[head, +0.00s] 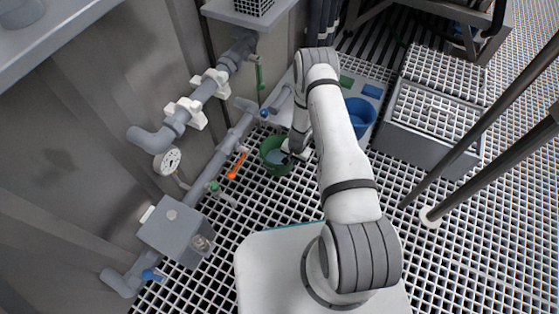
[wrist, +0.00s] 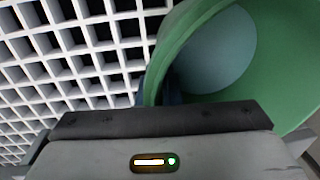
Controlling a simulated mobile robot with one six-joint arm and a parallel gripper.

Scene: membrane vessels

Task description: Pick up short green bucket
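The short green bucket (head: 266,146) stands on the white grating beside the pipes in the head view. In the wrist view, the green bucket (wrist: 275,75) fills the upper right, with its wall and grey-blue inside showing. My gripper (head: 289,153) is at the bucket's right rim. In the wrist view, dark finger parts of my gripper (wrist: 160,90) show close on both sides of the bucket wall, and they appear shut on it. The fingertips are partly hidden by the rim and the gripper body.
A blue bucket (head: 361,113) stands to the right, behind my arm. Grey pipes with an orange-handled valve (head: 237,166) run close on the left. A grey box (head: 428,124) stands at right. Open grating (head: 270,205) lies in front of the green bucket.

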